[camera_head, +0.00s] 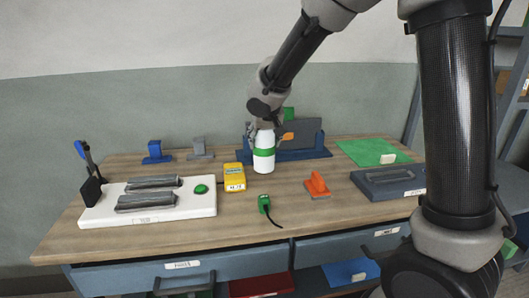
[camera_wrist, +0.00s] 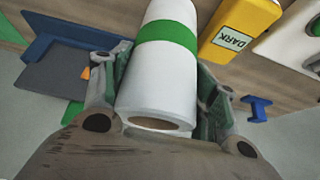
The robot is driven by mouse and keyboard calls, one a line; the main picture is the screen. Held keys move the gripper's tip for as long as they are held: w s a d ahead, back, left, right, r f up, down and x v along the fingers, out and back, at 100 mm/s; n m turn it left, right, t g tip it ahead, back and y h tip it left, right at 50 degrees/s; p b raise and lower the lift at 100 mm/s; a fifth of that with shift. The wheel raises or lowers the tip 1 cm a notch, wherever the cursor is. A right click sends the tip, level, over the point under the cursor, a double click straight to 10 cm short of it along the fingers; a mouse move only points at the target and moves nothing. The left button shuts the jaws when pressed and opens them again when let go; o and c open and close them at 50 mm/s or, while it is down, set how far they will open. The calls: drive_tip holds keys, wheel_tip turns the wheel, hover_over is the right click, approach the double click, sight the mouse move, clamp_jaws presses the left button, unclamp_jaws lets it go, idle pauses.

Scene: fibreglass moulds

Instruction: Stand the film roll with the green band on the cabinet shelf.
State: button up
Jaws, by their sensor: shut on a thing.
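The film roll with the green band (camera_head: 263,162) is a white upright cylinder with a green stripe around it. My gripper (camera_head: 264,131) is shut on its upper part from above. In the wrist view the roll (camera_wrist: 158,88) lies between my two fingers, with its hollow end facing the camera. Its lower end is over the wooden bench top; I cannot tell whether it touches. A blue cabinet with drawers (camera_head: 230,268) is under the bench top, with open compartments below holding a red item (camera_head: 262,285) and a blue item (camera_head: 350,272). Which surface is the shelf is unclear.
A yellow box (camera_head: 235,177), marked DARK in the wrist view (camera_wrist: 238,30), stands close left of the roll. A blue rack (camera_head: 308,154) with grey panels is behind. A green-headed cable (camera_head: 264,203) and an orange tool (camera_head: 317,186) lie in front. A white board (camera_head: 150,214) is left.

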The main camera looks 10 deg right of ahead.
drive_tip(key=shift+f, duration=2)
drive_tip(key=o, duration=1.3)
drive_tip(key=shift+f, duration=0.15)
drive_tip(key=shift+o, duration=0.2)
drive_tip(key=v, duration=1.1)
drive_tip(key=shift+s+r, duration=0.1)
drive_tip(key=shift+r, duration=0.25)
drive_tip(key=shift+s+r, duration=0.2)
drive_tip(key=shift+r, duration=0.1)
